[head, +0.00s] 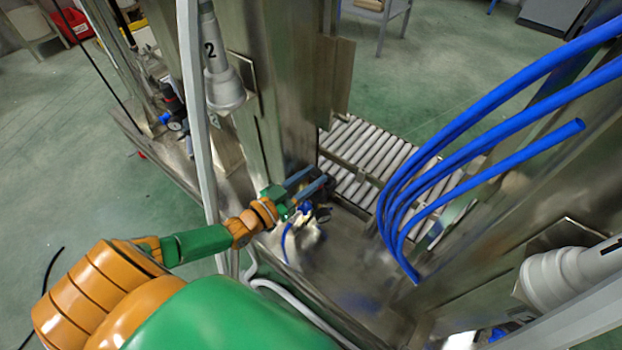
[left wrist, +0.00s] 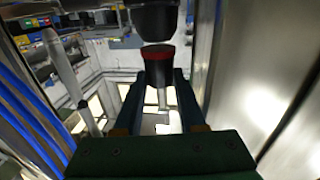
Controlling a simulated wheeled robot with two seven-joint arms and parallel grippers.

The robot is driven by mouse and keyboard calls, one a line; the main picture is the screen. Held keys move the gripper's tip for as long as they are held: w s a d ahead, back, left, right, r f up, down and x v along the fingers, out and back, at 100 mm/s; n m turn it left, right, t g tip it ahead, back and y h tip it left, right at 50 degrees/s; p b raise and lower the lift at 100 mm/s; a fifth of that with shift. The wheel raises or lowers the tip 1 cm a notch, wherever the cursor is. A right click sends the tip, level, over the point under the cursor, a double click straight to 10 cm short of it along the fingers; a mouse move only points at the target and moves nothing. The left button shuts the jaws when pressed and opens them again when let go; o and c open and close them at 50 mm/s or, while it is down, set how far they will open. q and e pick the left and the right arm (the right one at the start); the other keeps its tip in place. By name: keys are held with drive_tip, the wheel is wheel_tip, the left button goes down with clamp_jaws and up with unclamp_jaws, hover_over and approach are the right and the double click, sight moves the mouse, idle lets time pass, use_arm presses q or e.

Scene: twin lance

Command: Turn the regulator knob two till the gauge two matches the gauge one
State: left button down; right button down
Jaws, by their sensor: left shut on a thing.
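My left gripper (head: 326,182) reaches in from the left to the small regulator on the middle post. In the left wrist view my left gripper (left wrist: 163,75) has its two fingers shut on either side of a dark regulator knob (left wrist: 156,65) with a red ring at its top. The knob (head: 328,187) is mostly hidden by the fingers in the head view. A small blue fitting shows just below the fingers. I cannot make out a gauge face or a needle in either view. My right gripper is not in view.
A grey lance nozzle marked 2 (head: 222,80) hangs beside the metal post (head: 262,130). Another pale nozzle (head: 560,278) is at the lower right. Blue hoses (head: 400,190) curve down on the right. A roller conveyor (head: 365,150) lies behind. Another regulator (head: 174,108) is at the left.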

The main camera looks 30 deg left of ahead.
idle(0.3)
use_arm(q)
drive_tip(key=shift+c, duration=2.4)
unclamp_jaws()
drive_tip(key=shift+d+r, duration=0.1)
drive_tip(key=shift+r, duration=0.05)
